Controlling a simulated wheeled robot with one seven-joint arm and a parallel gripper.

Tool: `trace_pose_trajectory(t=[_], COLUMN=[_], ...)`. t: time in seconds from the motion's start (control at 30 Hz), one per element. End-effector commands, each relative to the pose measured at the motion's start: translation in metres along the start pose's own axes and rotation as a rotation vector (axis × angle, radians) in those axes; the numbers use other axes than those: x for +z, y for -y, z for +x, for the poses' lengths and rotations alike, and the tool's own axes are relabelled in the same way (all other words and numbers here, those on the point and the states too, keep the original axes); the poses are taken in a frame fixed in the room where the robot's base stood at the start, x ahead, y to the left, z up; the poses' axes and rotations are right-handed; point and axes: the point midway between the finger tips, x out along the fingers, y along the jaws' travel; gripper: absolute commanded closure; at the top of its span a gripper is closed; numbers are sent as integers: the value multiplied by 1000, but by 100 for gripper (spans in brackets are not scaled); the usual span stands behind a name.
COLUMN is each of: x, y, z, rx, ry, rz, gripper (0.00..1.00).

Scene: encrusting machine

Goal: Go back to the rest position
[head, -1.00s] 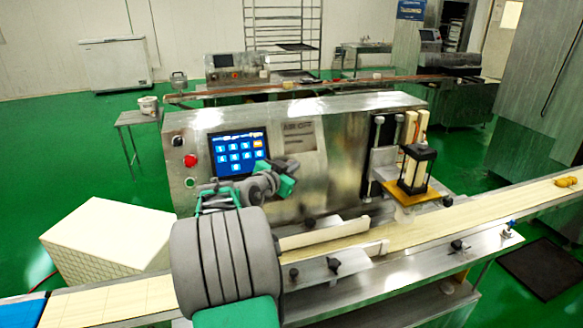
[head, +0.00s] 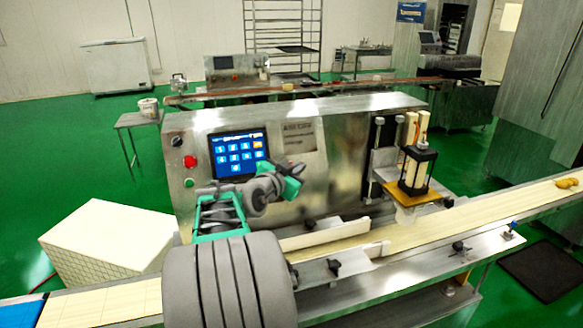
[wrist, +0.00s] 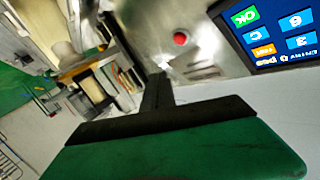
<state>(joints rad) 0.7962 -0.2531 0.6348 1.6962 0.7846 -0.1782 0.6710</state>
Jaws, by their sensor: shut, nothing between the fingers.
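My gripper (head: 298,169) is in front of the silver encrusting machine (head: 345,165), just right of and below its blue touchscreen (head: 238,154). Its green and grey body hangs in the air, apart from the screen. In the wrist view the dark fingers (wrist: 157,95) are together with nothing between them. The lit touchscreen also shows at the top right of the wrist view (wrist: 285,30), with a green OK key. A red button (head: 190,161) sits left of the screen in the head view.
A conveyor (head: 430,236) runs along the machine's front, below my arm. A framed nozzle unit (head: 416,172) stands over it at the right. A white tiled block (head: 108,235) stands on the left. The green floor is open at the far left.

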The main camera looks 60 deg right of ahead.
Motion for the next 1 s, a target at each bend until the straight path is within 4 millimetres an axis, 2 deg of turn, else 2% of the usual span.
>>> trace_pose_trajectory(t=[0.47,0.57,0.67,0.77,0.8,0.87,0.9,0.97,1.0], x=[0,14,50,100,120,148,165,188,202], y=[0,15,48,82,92,101,104,103,98], z=[0,-13,-51,-114,-143,-188,-220,-268,-301], rx=[0,-31,-113,-237,-291,-376,-436,-531,-596], ry=[0,54,192,379,453,556,622,713,770], rz=[0,-23,-91,-216,-277,-374,-444,-557,-638], gripper=[100,100,100,100,100,100,100,100,100])
